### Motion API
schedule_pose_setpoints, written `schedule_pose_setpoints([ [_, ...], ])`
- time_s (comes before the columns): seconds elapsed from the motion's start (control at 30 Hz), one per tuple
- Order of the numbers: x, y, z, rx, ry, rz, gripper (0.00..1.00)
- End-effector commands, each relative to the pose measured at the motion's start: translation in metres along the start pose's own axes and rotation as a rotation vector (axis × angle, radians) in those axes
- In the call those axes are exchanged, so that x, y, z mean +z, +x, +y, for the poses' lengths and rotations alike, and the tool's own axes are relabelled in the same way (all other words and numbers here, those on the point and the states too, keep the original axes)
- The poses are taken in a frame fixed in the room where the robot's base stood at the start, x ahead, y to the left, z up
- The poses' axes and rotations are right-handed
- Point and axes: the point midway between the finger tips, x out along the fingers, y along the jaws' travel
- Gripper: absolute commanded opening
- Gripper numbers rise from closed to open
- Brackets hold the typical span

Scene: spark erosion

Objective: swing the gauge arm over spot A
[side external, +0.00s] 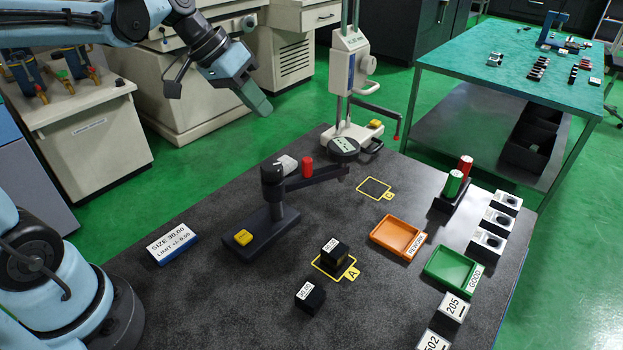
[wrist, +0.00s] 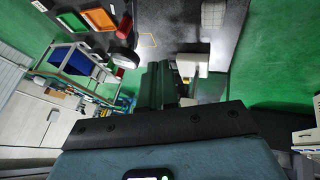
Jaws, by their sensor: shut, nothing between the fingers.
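The gauge arm (side external: 318,179) is a dark bar with a red knob (side external: 307,167), reaching right from a black post (side external: 272,190) on a base with a yellow pad (side external: 243,237). Its round dial (side external: 344,148) is at the far end, beside the height stand and away from spot A. Spot A (side external: 351,272) is a yellow outline at the front middle, with a dark labelled block (side external: 335,251) on it. My gripper (side external: 262,106) is shut and empty, high beyond the table's back left edge, apart from the gauge arm. Its fingers show in the wrist view (wrist: 158,85).
A height stand (side external: 348,80) rises at the back edge. A second yellow outline (side external: 375,188) is bare. An orange tray (side external: 398,237), a green tray (side external: 452,270) and several blocks occupy the right. Another dark block (side external: 309,295) and a size sign (side external: 172,243) stand in front.

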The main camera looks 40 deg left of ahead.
Motion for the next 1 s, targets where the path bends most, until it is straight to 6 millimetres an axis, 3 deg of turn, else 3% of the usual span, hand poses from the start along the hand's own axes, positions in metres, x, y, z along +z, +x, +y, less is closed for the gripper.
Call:
schedule_pose_setpoints([
  [0.1, -0.019, 0.001, -0.007, 0.056, -0.001, -0.002, 0.0],
  [0.3, -0.034, 0.002, -0.013, 0.118, 0.007, -0.002, 0.0],
  [0.77, -0.037, 0.003, -0.013, 0.13, 0.009, -0.001, 0.0],
  [1.0, -0.037, 0.025, -0.01, 0.131, 0.011, -0.001, 0.0],
])
